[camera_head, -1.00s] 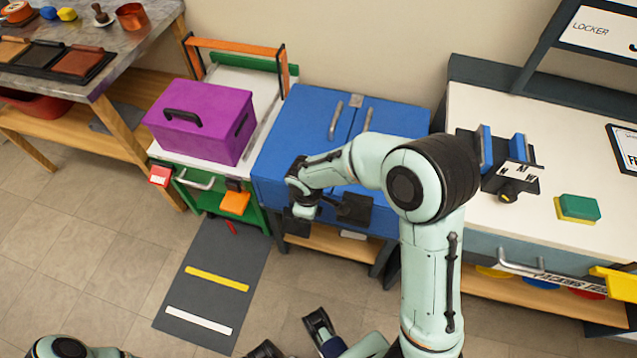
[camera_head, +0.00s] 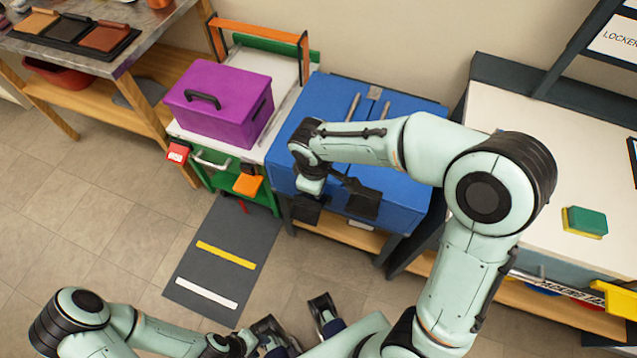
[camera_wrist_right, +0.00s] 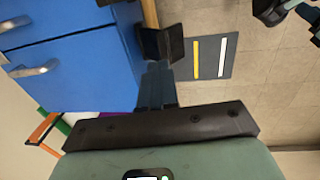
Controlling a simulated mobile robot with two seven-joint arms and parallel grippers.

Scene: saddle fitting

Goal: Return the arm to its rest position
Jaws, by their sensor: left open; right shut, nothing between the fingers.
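My right arm rises from the bottom right of the head view, bent at the elbow, and reaches left across the blue cabinet (camera_head: 290,135). Its gripper (camera_head: 362,203) is in front of the cabinet's lower front. In the right wrist view its dark fingers (camera_wrist_right: 162,43) are together and empty, beside the cabinet's edge with the floor beyond. Whether it touches the cabinet is unclear. My left arm lies low at the bottom left. Its gripper (camera_head: 298,322) is open and empty above the floor near my base, with its fingers apart.
A purple box (camera_head: 215,110) sits on the green-framed cart left of the cabinet. A white workbench (camera_head: 510,105) with a green-yellow block (camera_head: 584,221) is on the right. A grey mat (camera_head: 225,255) with yellow and white stripes lies on open tiled floor.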

